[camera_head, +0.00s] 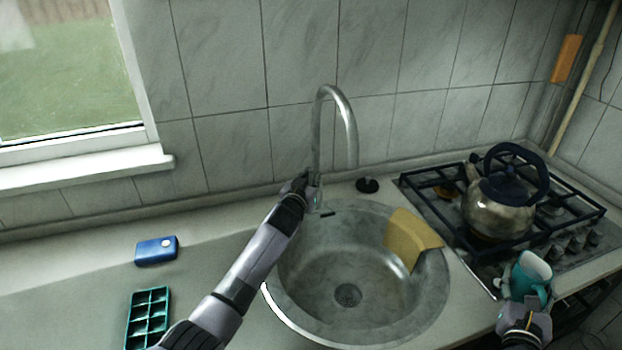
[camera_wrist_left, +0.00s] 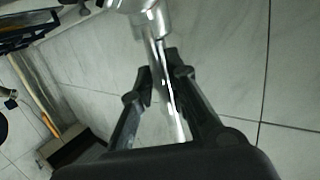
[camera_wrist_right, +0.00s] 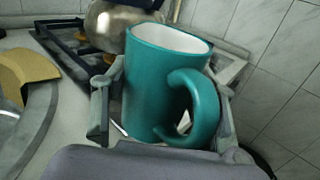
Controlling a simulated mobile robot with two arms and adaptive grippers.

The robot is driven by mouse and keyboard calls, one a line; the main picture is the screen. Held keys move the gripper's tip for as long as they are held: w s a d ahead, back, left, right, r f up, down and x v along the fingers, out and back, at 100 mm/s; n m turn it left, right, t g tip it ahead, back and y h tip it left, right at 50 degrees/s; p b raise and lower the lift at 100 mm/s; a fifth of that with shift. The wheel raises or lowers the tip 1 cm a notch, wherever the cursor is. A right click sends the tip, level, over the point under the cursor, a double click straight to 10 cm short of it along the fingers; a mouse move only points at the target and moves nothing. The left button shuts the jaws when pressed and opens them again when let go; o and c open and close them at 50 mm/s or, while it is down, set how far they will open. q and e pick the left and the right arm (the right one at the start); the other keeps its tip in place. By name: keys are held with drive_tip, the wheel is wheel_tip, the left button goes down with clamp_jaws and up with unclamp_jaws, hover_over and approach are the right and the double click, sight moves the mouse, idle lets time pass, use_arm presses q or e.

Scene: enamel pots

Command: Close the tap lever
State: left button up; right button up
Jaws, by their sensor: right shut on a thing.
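The metal tap (camera_head: 335,125) rises behind the round sink, its spout arching over the bowl. My left gripper (camera_head: 300,186) is at the tap's base, where the arm hides most of the lever. In the left wrist view the shiny lever (camera_wrist_left: 166,92) runs between the two fingers of my left gripper (camera_wrist_left: 160,75), which are close together; whether they press on it is unclear. My right gripper (camera_head: 526,305) is shut on a teal mug (camera_head: 533,270) near the counter's right front. The mug (camera_wrist_right: 160,85) is upright between the fingers in the right wrist view, handle towards the camera.
A yellow cloth (camera_head: 411,236) hangs over the sink's (camera_head: 310,318) right rim. A kettle (camera_head: 497,205) stands on the gas hob (camera_head: 435,200). A black plug (camera_head: 367,185) lies behind the sink. A blue box (camera_head: 156,250) and a green tray (camera_head: 148,313) lie on the left counter.

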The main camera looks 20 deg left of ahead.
use_arm(q)
drive_tip(key=shift+o, duration=1.3)
use_arm(e)
drive_tip(key=shift+r, duration=0.1)
use_arm(q)
drive_tip(key=shift+s, duration=0.15)
drive_tip(key=s+r, duration=0.1)
drive_tip(key=s, duration=1)
drive_tip(key=shift+s+r, duration=0.3)
drive_tip(key=shift+r, duration=0.05)
